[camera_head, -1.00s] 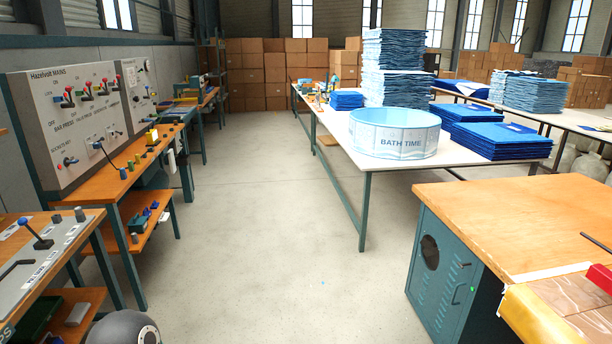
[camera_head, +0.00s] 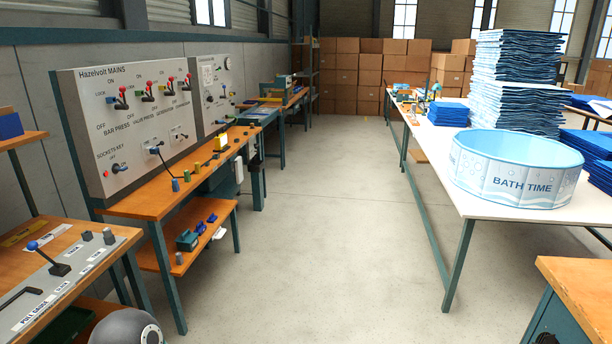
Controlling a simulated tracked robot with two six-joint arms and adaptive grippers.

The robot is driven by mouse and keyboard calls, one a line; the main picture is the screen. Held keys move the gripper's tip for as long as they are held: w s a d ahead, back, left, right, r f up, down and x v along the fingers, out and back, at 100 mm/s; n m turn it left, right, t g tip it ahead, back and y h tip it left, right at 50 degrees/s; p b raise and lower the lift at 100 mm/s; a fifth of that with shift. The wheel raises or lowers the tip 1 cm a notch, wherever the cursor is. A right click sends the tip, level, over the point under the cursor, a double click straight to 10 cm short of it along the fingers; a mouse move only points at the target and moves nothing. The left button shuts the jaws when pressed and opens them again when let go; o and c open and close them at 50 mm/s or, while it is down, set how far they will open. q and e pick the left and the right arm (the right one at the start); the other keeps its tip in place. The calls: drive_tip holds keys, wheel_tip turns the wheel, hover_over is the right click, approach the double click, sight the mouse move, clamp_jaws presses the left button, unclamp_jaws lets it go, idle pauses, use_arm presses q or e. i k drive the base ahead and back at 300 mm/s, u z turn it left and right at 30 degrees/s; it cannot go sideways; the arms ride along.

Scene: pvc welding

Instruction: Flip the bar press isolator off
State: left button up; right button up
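The grey mains panel (camera_head: 88,150), marked "Hazelvolt MAINS", stands at the back of the wooden bench on the left. The bar press isolator (camera_head: 119,98) is the leftmost of several levers in its top row. It has a red tip and some blue on it. "ON" is printed above it, "OFF" and "BAR PRESS" below, and "LOCK" to its left. Its red tip appears to point up, towards ON, but it is small in view. Neither my left nor my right gripper is in view.
The bench (camera_head: 150,203) below the panel holds small coloured parts. A nearer bench with a grey control plate (camera_head: 75,262) stands at the lower left. A white table (camera_head: 470,203) with a "BATH TIME" tub (camera_head: 515,170) is on the right. The floor (camera_head: 320,220) between is clear.

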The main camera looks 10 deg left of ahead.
sight(124, 106)
drive_tip(key=u, duration=0.45)
drive_tip(key=i, duration=1.4)
drive_tip(key=u, duration=0.9)
drive_tip(key=i, duration=0.5)
drive_tip(key=u, duration=0.15)
drive_tip(key=k, duration=0.7)
drive_tip(key=u, duration=0.25)
drive_tip(key=i, duration=0.7)
drive_tip(key=z, duration=0.2)
